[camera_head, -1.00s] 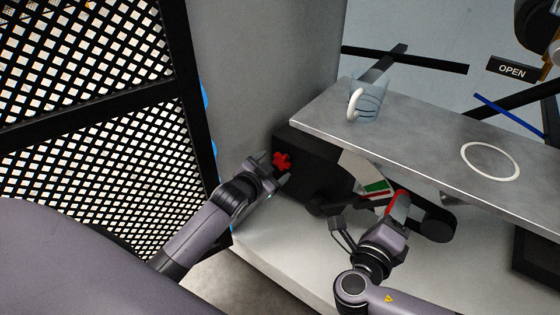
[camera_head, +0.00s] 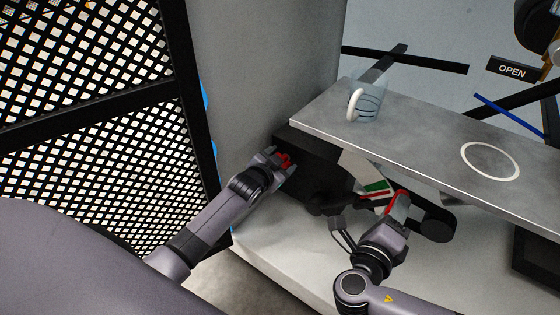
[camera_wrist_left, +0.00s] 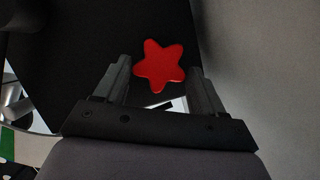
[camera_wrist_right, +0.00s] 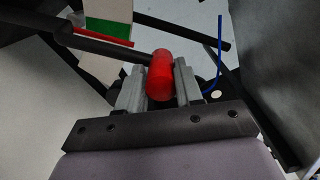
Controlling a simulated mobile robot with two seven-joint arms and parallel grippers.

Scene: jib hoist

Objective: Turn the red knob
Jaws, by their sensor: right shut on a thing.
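The red knob (camera_wrist_left: 161,66) is star-shaped and sits on the face of a black box (camera_head: 310,178) under the shelf. My left gripper (camera_head: 281,162) is at the knob in the head view. In the left wrist view its two open fingers (camera_wrist_left: 160,80) stand on either side of the knob, with dark gaps between. My right gripper (camera_head: 398,208) is shut on a red handle (camera_wrist_right: 160,75), which lies between its fingers in the right wrist view. The handle joins a dark rod.
A metal shelf (camera_head: 430,135) overhangs the box and carries a clear mug (camera_head: 369,104) and a white ring mark (camera_head: 490,161). A black mesh panel (camera_head: 90,90) and a grey wall (camera_head: 240,80) stand left. A card with a green band (camera_head: 377,186) is beside the box.

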